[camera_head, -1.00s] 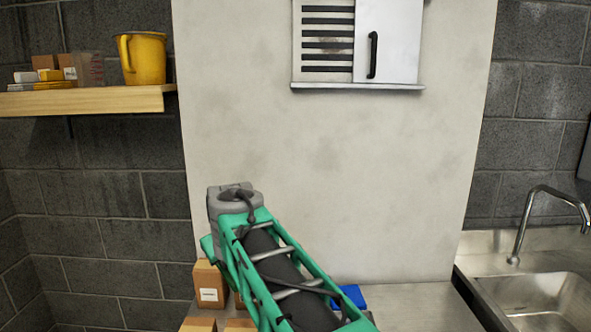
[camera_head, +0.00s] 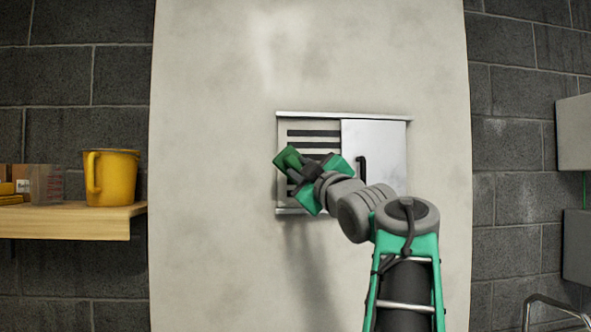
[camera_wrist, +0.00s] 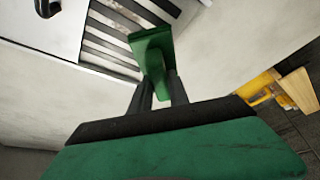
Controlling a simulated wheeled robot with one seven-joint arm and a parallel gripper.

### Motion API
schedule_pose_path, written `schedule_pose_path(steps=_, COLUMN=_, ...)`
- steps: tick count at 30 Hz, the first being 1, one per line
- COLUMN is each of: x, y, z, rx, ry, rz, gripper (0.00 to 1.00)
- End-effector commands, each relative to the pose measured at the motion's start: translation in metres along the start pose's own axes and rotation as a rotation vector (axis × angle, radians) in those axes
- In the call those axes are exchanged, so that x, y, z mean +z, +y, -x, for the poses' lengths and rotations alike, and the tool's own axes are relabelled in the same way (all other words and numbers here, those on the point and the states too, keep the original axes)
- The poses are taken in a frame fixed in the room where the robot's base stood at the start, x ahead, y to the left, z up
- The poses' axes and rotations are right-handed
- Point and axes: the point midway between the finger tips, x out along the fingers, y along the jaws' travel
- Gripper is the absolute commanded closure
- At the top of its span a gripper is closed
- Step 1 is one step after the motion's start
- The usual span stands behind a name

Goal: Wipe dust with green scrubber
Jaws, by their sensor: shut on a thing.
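My gripper (camera_head: 303,168) is shut on the green scrubber (camera_head: 287,159), in front of the slatted vent (camera_head: 312,134) in the wall cabinet. In the wrist view the green scrubber (camera_wrist: 153,50) is between the dark fingers of my gripper (camera_wrist: 160,90), with the vent slats (camera_wrist: 112,35) behind it. I cannot tell whether the scrubber touches the slats. Faint grey smudges like dust (camera_head: 314,68) mark the pale wall panel. My gripper and the scrubber hide part of the vent.
The cabinet's white door (camera_head: 385,150) with a black handle (camera_head: 362,174) is right of the vent. A yellow mug (camera_head: 110,178) stands on a wooden shelf (camera_head: 75,222) at the left. Grey boxes (camera_head: 575,133) hang at the right. The panel above the vent is clear.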

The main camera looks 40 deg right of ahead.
Motion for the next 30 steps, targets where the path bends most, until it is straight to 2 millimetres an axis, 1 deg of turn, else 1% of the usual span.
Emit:
schedule_pose_path(steps=5, x=0.004, y=0.002, z=-0.015, rx=-0.003, ry=0.0, rz=-0.005, gripper=1.0)
schedule_pose_path(steps=12, x=0.016, y=0.003, z=-0.043, rx=-0.001, ry=-0.002, rz=-0.004, gripper=1.0)
schedule_pose_path(steps=15, x=0.02, y=0.002, z=-0.05, rx=0.0, ry=-0.003, rz=-0.002, gripper=1.0)
schedule_pose_path(steps=20, x=0.023, y=0.001, z=-0.054, rx=0.001, ry=-0.003, rz=-0.001, gripper=1.0)
schedule_pose_path(steps=30, x=0.025, y=0.001, z=-0.054, rx=0.002, ry=-0.004, rz=-0.001, gripper=1.0)
